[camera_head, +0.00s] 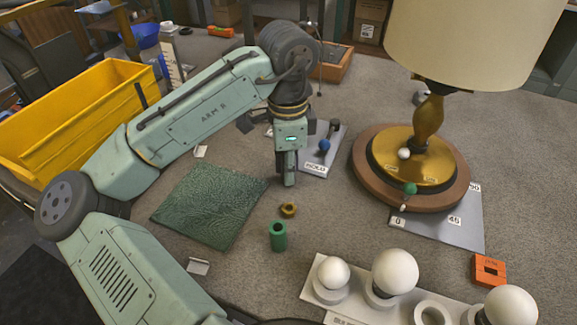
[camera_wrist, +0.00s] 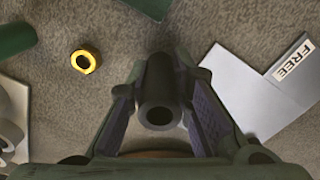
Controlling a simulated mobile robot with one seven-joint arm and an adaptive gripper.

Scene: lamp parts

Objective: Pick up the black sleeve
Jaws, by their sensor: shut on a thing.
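The black sleeve (camera_wrist: 158,82) is a dark hollow tube between my fingers in the wrist view, its round opening facing the camera. My gripper (camera_wrist: 160,92) is shut on it, with a finger against each side. In the head view my gripper (camera_head: 289,180) points down over the grey table, between the green mat and a small grey plate. The sleeve is mostly hidden by the fingers there. I cannot tell whether its lower end touches the table.
A brass ring (camera_head: 289,210) and a green sleeve (camera_head: 278,238) stand in front of my gripper. The green textured mat (camera_head: 210,205) lies left. The lamp's round wooden base (camera_head: 425,200) and a white bulb rack (camera_head: 345,308) are farther right.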

